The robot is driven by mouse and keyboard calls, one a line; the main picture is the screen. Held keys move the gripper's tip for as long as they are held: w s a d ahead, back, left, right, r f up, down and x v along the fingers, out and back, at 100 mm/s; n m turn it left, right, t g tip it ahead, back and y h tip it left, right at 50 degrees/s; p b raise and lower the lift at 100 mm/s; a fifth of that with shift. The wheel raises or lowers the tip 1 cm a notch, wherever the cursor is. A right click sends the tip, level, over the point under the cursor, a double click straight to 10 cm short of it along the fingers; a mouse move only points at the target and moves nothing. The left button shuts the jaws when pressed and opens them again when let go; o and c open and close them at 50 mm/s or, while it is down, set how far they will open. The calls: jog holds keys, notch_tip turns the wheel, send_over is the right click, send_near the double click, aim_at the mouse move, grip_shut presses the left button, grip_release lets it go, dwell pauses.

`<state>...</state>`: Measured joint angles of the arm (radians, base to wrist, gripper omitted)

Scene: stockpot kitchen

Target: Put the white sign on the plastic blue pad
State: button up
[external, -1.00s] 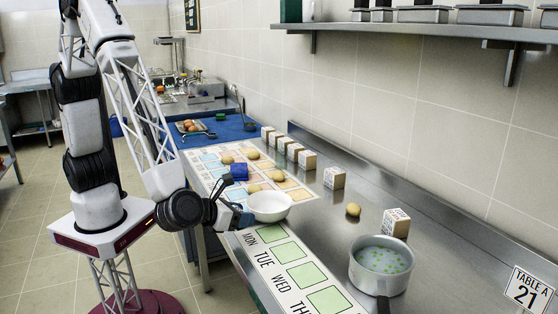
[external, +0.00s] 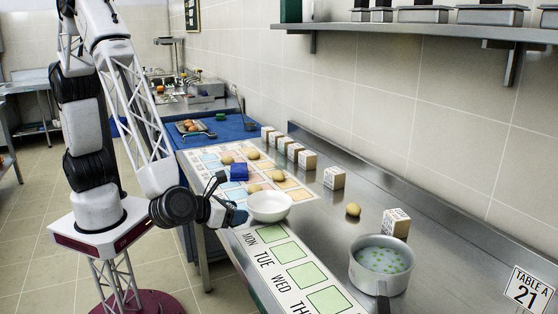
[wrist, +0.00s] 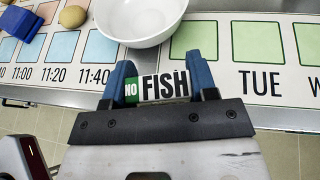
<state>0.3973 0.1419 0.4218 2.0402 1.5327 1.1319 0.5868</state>
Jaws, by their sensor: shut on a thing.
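A small white sign with a green end, reading "NO FISH" (wrist: 163,87), is between the two blue fingers of my gripper (wrist: 157,84) in the wrist view. My gripper is shut on it, just in front of the white bowl (wrist: 137,18). In the external view my gripper (external: 236,216) is at the counter's near edge, left of the bowl (external: 269,206); the sign cannot be made out there. A flat blue surface (external: 232,129) lies at the far end of the counter. A small blue block (external: 239,172) sits on the printed mat, also in the wrist view (wrist: 21,22).
Several potatoes (external: 353,209) and white boxes (external: 334,178) stand on the counter. A pot (external: 381,267) is at the right front, near a "TABLE A 21" sign (external: 530,289).

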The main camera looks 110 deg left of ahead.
jog(key=shift+a, duration=0.1)
jog(key=shift+n+g+y, duration=0.4)
jog(key=shift+n+g, duration=0.3)
jog(key=s+a, duration=0.1)
jog(key=a, duration=0.2)
jog(key=s+a+r, duration=0.1)
jog(key=s+a, duration=0.2)
jog(key=a, duration=0.2)
jog(key=shift+s+a+r, duration=0.35)
jog(key=shift+s+r, duration=0.05)
jog(key=s+a+r+n+g, duration=0.1)
jog(key=s+a+n+g, duration=0.1)
jog(key=s+a, duration=0.8)
jog(key=s+a+r+n+g+y, duration=0.1)
jog(key=s+a+n+g, duration=0.2)
jog(key=s+a, duration=0.8)
jog(key=s+g, duration=0.1)
jog(key=s, duration=0.3)
jog(key=shift+s+a+r, duration=0.15)
jog(key=shift+s+a, duration=0.05)
jog(key=shift+s, duration=0.05)
send_over(240, 166)
jog(key=shift+a+f, duration=0.15)
jog(key=shift+f, duration=0.6)
